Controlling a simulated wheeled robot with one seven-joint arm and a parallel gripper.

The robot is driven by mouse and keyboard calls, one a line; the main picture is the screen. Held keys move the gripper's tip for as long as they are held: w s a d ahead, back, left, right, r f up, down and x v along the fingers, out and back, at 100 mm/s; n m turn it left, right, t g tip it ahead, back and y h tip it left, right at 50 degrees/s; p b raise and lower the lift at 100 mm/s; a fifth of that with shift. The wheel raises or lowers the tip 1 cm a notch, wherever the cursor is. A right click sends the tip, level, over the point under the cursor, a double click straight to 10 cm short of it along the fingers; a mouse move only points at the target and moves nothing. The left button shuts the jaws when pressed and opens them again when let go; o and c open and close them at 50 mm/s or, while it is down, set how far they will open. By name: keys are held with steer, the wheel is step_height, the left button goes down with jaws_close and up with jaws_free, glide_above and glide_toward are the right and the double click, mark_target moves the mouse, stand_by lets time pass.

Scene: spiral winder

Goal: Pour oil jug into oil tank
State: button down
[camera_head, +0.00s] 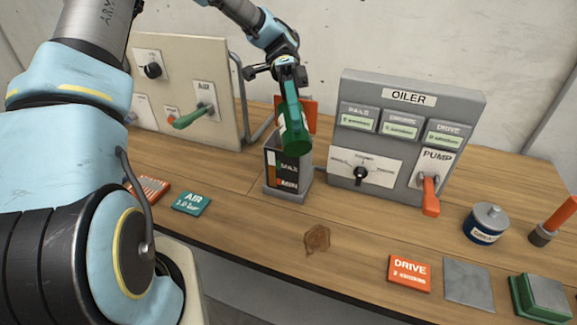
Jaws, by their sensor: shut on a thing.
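A green oil jug (294,128) with a pale label hangs tilted well over, above the oil tank. My gripper (287,80) is shut on the upper end of the jug. I cannot tell whether oil is flowing. The tank's inside is mostly hidden.
An orange-red panel (310,112) stands behind the jug. The grey OILER box (405,135) with an orange pump lever (430,195) stands close on the right. The AIR panel (190,85) with a green lever (192,118) is left. Tags lie along the front edge.

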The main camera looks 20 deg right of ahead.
steer(key=shift+s, duration=0.15)
steer(key=t, duration=0.1)
steer(key=s+t, duration=0.1)
steer(key=t+h, duration=0.1)
steer(key=t, duration=0.1)
steer(key=shift+s+a+f, duration=0.3)
steer(key=shift+s, duration=0.1)
steer(key=f+t+b, duration=0.1)
steer(key=t, duration=0.1)
steer(key=f+t+b, duration=0.1)
steer(key=t, duration=0.1)
steer(key=shift+s+h, duration=0.2)
steer(key=shift+h, duration=0.2)
